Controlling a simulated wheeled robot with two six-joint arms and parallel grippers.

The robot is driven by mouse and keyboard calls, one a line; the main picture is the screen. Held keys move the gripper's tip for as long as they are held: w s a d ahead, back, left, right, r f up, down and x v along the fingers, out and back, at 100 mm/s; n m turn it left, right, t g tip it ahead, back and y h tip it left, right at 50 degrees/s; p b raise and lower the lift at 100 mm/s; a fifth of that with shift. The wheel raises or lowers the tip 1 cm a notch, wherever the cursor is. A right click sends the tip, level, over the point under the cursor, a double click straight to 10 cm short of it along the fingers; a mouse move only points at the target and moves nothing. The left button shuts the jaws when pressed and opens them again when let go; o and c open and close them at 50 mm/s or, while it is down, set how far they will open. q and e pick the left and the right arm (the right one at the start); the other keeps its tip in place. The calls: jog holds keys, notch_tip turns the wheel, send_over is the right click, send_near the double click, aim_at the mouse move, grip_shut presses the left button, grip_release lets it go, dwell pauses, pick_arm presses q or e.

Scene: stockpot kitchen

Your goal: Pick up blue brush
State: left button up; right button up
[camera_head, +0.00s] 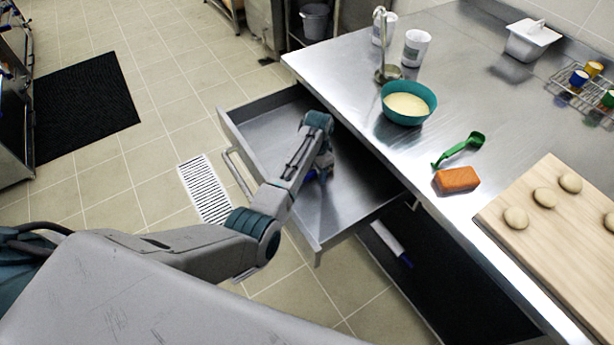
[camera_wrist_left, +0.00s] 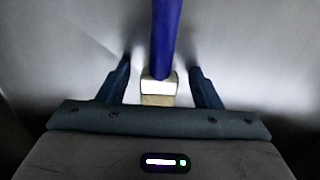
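The blue brush shows in the left wrist view as a long blue handle (camera_wrist_left: 165,38) with a pale block-like part (camera_wrist_left: 158,88) at its near end. It lies in the open metal drawer (camera_head: 365,200). In the head view only a small blue bit (camera_head: 311,176) shows beside my left gripper (camera_head: 322,172), which reaches down into the drawer and hides most of the brush. In the left wrist view the two fingers of my left gripper (camera_wrist_left: 160,85) are apart, with the brush between them and gaps on both sides. My right gripper is not in view.
The drawer walls surround my left gripper. The steel counter above holds a teal bowl (camera_head: 408,104), a ladle on a stand (camera_head: 384,50), a green scoop (camera_head: 460,150), an orange sponge-like block (camera_head: 457,180) and a dough board (camera_head: 540,205). A white, blue-ended object (camera_head: 388,238) lies below.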

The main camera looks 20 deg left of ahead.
pick_arm(q)
jog(key=c, duration=0.9)
jog(key=shift+r, duration=0.15)
